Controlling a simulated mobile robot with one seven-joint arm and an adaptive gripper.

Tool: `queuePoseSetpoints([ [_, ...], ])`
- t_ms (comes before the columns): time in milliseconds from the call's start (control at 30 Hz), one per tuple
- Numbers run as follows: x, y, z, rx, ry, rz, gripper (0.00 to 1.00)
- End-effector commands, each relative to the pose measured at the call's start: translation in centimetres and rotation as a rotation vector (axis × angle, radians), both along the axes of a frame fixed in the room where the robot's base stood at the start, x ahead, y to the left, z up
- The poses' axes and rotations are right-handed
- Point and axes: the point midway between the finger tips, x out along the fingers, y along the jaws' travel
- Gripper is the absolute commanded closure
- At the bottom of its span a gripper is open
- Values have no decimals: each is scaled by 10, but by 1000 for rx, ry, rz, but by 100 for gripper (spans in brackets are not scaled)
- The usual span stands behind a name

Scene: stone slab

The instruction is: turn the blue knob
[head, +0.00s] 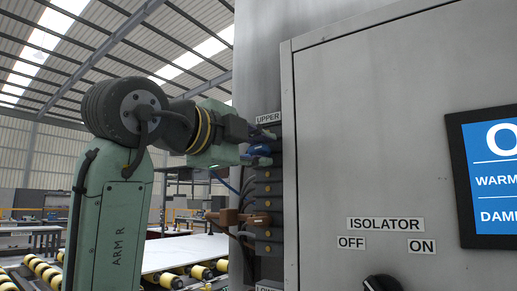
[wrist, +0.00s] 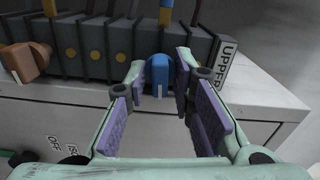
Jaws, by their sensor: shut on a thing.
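The blue knob (head: 258,150) sits on the upper part of a dark terminal strip on the side of a grey cabinet, just below the UPPER label. In the wrist view the blue knob (wrist: 159,72) lies between the purple-padded fingers of my gripper (wrist: 160,84), with a short white mark on its face. My gripper (head: 263,146) is shut on it, coming from the left in the head view. The fingers partly hide the knob there.
A brown knob (head: 240,217) juts out lower on the strip (head: 269,188); cables hang beside it. The cabinet front (head: 350,120) has an ISOLATOR label and a black rotary knob (head: 382,283). A slab (head: 175,253) on rollers lies behind my arm.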

Motion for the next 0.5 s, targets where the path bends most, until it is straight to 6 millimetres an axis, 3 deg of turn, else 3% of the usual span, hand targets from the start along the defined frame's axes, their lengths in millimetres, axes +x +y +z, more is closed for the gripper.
queuePoseSetpoints([
  [367,0,0,-1,5,-1,0,100],
  [400,0,0,-1,5,-1,0,77],
  [500,0,0,-1,5,-1,0,70],
])
